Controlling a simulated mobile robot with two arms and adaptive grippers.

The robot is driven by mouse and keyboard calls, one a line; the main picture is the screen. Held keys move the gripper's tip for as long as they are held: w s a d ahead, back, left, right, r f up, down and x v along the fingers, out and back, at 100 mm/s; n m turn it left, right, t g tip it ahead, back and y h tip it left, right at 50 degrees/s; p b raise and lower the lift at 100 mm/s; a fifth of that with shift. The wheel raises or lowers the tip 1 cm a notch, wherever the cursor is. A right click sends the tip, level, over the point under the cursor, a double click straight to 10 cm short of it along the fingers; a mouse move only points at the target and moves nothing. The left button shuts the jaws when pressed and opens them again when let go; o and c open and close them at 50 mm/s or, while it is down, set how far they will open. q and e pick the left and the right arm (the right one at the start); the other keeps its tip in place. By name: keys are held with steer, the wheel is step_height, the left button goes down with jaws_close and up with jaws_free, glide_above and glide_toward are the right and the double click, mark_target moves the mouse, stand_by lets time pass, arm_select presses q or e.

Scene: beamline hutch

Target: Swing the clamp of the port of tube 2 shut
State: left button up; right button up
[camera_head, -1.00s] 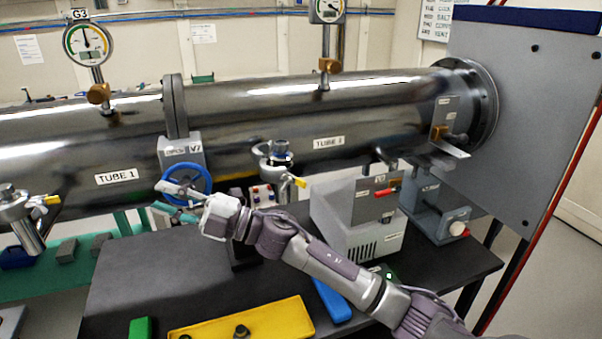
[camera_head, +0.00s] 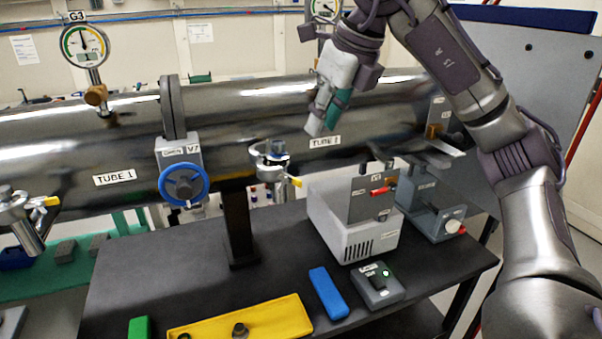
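The port of tube 2 (camera_head: 270,158) is a short metal stub below the long steel tube, left of the "TUBE 2" label (camera_head: 325,142). Its clamp is a metal ring piece with a yellow-tipped lever (camera_head: 295,181) pointing to the lower right. I cannot tell from here how far the clamp stands open. My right gripper (camera_head: 323,126) hangs in front of the tube, over the label's left end, up and to the right of the clamp and apart from it. Its pale finger and teal pad show; it looks open and empty. My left gripper is not in view.
A blue-handled valve V7 (camera_head: 183,184) is left of the port. Tube 1's port (camera_head: 20,215) has a similar clamp. A grey-white box unit (camera_head: 350,222) stands below right. The black table (camera_head: 190,265) holds a yellow tray (camera_head: 275,320) and a blue block (camera_head: 328,293).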

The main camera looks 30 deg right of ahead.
mark_target(298, 179)
steer(key=p+x, duration=0.3)
steer(key=x, duration=1)
steer(key=shift+w+a+f, duration=0.1)
steer(key=shift+a+f, duration=0.05)
steer(key=shift+f, duration=0.15)
jaws_close()
